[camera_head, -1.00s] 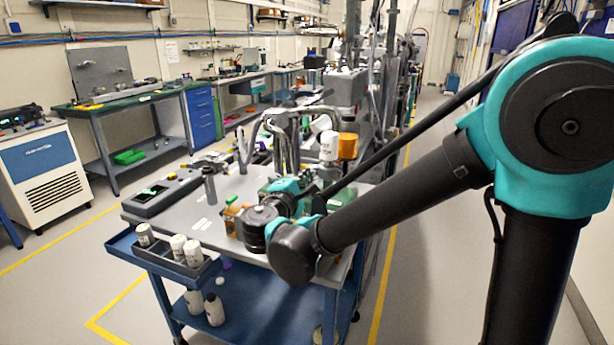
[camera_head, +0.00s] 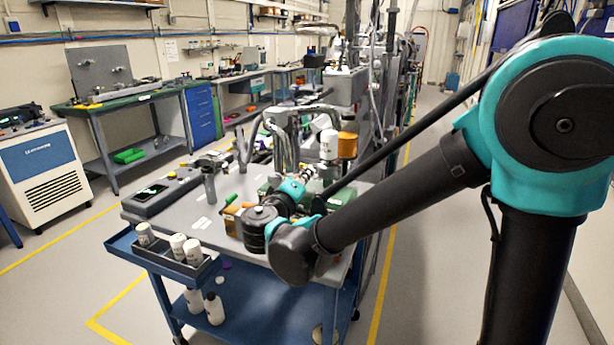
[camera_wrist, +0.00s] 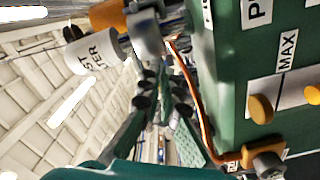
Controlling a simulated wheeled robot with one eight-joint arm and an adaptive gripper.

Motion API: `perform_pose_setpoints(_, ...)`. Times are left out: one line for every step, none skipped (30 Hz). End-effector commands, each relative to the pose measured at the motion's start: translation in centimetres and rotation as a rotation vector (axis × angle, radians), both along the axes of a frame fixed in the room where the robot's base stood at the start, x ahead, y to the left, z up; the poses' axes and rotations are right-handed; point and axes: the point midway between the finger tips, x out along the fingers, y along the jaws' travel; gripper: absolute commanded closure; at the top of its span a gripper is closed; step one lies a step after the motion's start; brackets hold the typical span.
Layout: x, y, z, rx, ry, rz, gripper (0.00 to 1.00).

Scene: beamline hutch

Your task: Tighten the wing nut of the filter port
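My gripper (camera_wrist: 160,115) is seen end-on in the wrist view, its dark fingers spread with a gap between them and nothing held. Beyond the fingertips, toward the top, is a metal clamp fitting (camera_wrist: 148,38) that appears to be the filter port. A white labelled cylinder (camera_wrist: 92,52) and an orange part (camera_wrist: 108,14) adjoin it. I cannot pick out the wing nut clearly. In the head view the white cylinder (camera_head: 328,146) and orange cylinder (camera_head: 348,146) stand behind my wrist, which hides the fingertips and most of the fitting.
A green box (camera_wrist: 230,70) with a "MAX" label and orange knobs is close on the right in the wrist view. A grey-topped cart (camera_head: 190,228) carries a dark instrument (camera_head: 165,190). White bottles (camera_head: 193,251) stand in its side tray. Metal pipes (camera_head: 290,140) rise behind.

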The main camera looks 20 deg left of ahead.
Motion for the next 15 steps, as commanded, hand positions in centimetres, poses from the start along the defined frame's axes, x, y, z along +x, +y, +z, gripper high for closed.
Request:
perform_pose_setpoints(-0.1, 0.01, -0.14, 0.021, 0.002, 0.001, 1.0)
perform_pose_setpoints(-0.1, 0.01, -0.15, 0.034, 0.001, 0.001, 1.0)
perform_pose_setpoints(-0.1, 0.02, -0.16, 0.047, 0.0, 0.001, 1.0)
perform_pose_setpoints(-0.1, 0.02, -0.17, 0.057, -0.001, 0.001, 1.0)
perform_pose_setpoints(-0.1, 0.02, -0.17, 0.066, -0.001, 0.001, 1.0)
perform_pose_setpoints(-0.11, 0.03, -0.17, 0.075, -0.002, 0.001, 1.0)
perform_pose_setpoints(-0.11, 0.02, -0.18, 0.08, -0.002, 0.001, 1.0)
perform_pose_setpoints(-0.11, 0.03, -0.17, 0.086, -0.003, 0.001, 1.0)
perform_pose_setpoints(-0.11, 0.03, -0.18, 0.092, -0.003, 0.001, 1.0)
perform_pose_setpoints(-0.11, 0.03, -0.18, 0.096, -0.004, 0.001, 1.0)
perform_pose_setpoints(-0.11, 0.03, -0.18, 0.098, -0.004, 0.001, 1.0)
perform_pose_setpoints(-0.11, 0.03, -0.2, 0.1, -0.003, 0.002, 1.0)
perform_pose_setpoints(-0.11, 0.04, -0.19, 0.102, -0.003, 0.002, 1.0)
perform_pose_setpoints(-0.11, 0.04, -0.19, 0.102, -0.003, 0.002, 1.0)
perform_pose_setpoints(-0.11, 0.04, -0.19, 0.103, -0.003, 0.002, 1.0)
